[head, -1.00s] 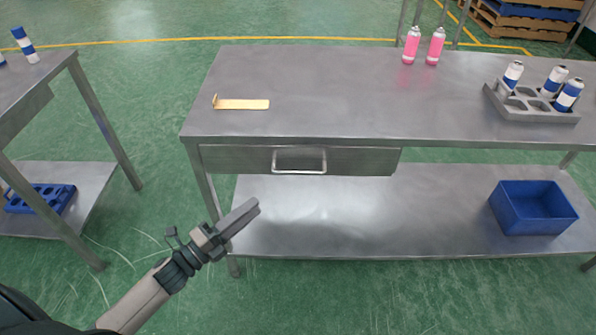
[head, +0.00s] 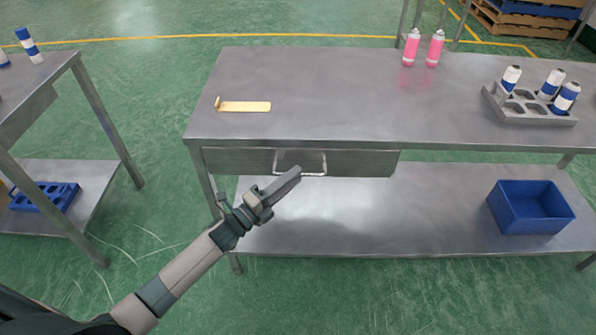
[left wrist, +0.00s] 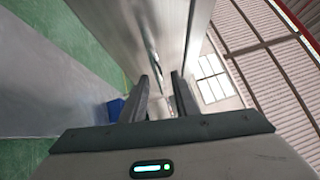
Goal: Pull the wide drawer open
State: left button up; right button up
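The wide drawer (head: 360,163) is a grey metal front under the worktop, and it looks closed. Its pale bar handle (head: 315,153) sits near the middle of the front. My left gripper (head: 297,172) is in front of the drawer, its fingertips overlapping the handle's lower left part in the head view. In the left wrist view my left gripper (left wrist: 160,77) has its two fingers apart with a gap between them, and nothing is clearly held. Whether the fingers touch the handle cannot be told. My right gripper is not in view.
The metal table (head: 330,100) carries a yellow strip (head: 244,106), pink cans (head: 411,50) and a grey rack (head: 530,111) with blue-white cans. A blue bin (head: 530,208) stands on the lower shelf. Another table (head: 85,100) is at left. Floor in front is clear.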

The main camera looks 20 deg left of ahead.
pick_arm(q)
jog(key=shift+x, duration=1.3)
grip_shut()
